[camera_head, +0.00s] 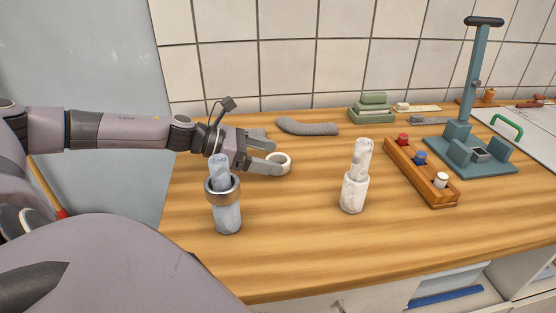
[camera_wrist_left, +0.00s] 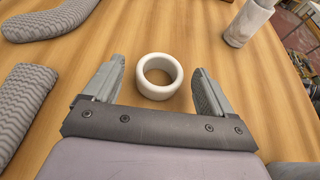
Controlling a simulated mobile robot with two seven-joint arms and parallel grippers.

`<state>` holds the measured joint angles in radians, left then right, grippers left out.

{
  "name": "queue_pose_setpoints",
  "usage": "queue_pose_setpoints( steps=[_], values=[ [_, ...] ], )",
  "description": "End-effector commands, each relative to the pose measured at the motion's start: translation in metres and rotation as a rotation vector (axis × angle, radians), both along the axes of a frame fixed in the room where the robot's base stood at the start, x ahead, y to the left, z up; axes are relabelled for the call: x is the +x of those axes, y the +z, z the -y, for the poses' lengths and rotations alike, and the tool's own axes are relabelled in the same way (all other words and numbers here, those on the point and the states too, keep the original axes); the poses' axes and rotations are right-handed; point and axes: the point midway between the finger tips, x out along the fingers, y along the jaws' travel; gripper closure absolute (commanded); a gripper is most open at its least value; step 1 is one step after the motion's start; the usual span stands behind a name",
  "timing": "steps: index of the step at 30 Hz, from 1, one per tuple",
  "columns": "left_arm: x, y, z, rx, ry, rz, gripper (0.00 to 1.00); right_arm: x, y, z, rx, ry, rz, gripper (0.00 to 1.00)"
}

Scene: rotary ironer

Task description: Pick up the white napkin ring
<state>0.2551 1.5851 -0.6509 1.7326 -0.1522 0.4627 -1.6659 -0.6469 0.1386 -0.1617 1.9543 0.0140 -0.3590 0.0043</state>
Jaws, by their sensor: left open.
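The white napkin ring (camera_head: 288,161) lies flat on the wooden table at my left gripper's fingertips in the head view. My left gripper (camera_head: 279,158) is open. In the left wrist view the ring (camera_wrist_left: 159,94) sits between the two spread fingers (camera_wrist_left: 158,68), with a gap on each side. A blue-grey rolled napkin (camera_head: 228,216) stands upright in front of the gripper, with a metallic ring (camera_head: 222,195) around it. A white marbled napkin roll (camera_head: 354,195) stands upright to the right. My right gripper is not in view.
A grey patterned roll (camera_head: 307,127) lies behind the ring. A wooden rack (camera_head: 422,175) with red, blue and white pieces and a teal stand (camera_head: 470,145) are at right. Green stacked blocks (camera_head: 371,107) are near the tiled wall. The table front is clear.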

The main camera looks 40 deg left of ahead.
Motion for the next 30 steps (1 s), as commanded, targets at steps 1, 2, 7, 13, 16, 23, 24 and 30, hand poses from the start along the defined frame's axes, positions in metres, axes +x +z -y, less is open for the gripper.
queue_pose_setpoints(
  steps=[1, 2, 7, 13, 16, 23, 24, 30],
  values=[
    [0.003, 0.002, 0.004, -0.004, -0.001, 0.003, 0.15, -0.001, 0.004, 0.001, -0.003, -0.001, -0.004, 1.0],
    [0.005, 0.001, 0.005, -0.005, -0.001, 0.004, 0.15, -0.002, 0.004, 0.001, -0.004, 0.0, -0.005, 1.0],
    [0.016, -0.004, 0.013, -0.004, 0.002, 0.005, 0.15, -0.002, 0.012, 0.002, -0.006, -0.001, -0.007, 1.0],
    [0.022, -0.011, 0.019, 0.0, 0.001, 0.002, 0.15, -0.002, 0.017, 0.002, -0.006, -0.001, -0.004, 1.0],
    [0.023, -0.012, 0.019, 0.0, 0.001, 0.002, 0.15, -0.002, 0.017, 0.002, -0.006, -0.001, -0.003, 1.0],
    [0.023, -0.012, 0.019, 0.001, 0.001, 0.001, 0.38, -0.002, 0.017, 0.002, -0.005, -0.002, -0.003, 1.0],
    [0.023, -0.012, 0.019, 0.001, 0.0, 0.001, 0.51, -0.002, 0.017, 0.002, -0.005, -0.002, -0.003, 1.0],
    [0.023, -0.012, 0.019, 0.001, 0.0, 0.001, 0.7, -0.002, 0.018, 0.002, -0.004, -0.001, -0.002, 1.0]
  ],
)
